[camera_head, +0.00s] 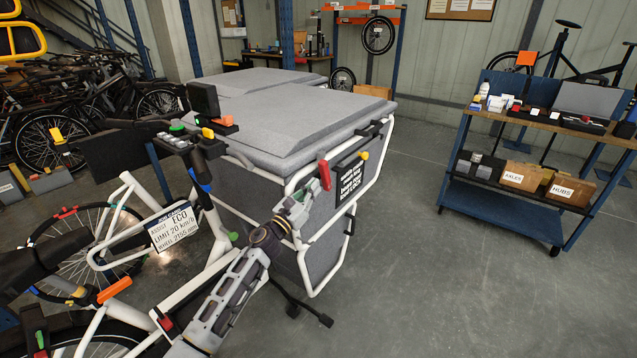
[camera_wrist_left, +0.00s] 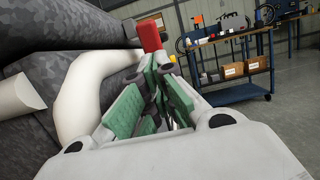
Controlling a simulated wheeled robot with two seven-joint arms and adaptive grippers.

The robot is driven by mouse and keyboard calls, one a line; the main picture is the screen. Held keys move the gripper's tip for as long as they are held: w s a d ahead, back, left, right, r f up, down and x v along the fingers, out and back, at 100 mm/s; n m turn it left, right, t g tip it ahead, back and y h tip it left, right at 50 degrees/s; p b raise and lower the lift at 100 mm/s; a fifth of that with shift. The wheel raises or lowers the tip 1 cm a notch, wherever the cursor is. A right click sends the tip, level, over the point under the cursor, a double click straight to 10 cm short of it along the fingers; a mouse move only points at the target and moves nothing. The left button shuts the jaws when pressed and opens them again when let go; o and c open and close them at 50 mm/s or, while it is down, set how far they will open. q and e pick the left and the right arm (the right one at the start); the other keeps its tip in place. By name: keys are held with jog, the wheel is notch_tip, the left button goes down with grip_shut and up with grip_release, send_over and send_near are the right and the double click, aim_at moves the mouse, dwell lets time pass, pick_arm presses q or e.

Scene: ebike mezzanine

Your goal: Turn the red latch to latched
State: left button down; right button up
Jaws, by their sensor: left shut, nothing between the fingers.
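The red latch (camera_head: 324,173) is on the near side of the grey cargo box (camera_head: 262,128), beside its white tube frame and to the left of a dark sign. It stands roughly upright, tilted a little. My left gripper (camera_head: 308,190) is shut and empty, with its tips close to the latch's lower part. In the left wrist view the red latch (camera_wrist_left: 149,36) shows just beyond the green-padded fingers (camera_wrist_left: 154,88). I cannot tell whether the fingers touch it. My right gripper is not in view.
The dark sign (camera_head: 350,180) and a yellow knob (camera_head: 364,155) are right of the latch. White frame tubes (camera_head: 312,277) run around the box. A blue shelf cart (camera_head: 505,222) stands at the right. The floor between is clear.

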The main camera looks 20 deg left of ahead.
aim_at(324, 176)
pick_arm(q)
jog(key=shift+x, duration=1.25)
jog(key=shift+w+d+r, duration=0.1)
jog(key=shift+w, duration=0.2)
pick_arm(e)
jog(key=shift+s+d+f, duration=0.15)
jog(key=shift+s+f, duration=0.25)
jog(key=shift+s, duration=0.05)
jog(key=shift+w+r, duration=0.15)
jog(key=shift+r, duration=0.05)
pick_arm(q)
jog(key=shift+p, duration=0.3)
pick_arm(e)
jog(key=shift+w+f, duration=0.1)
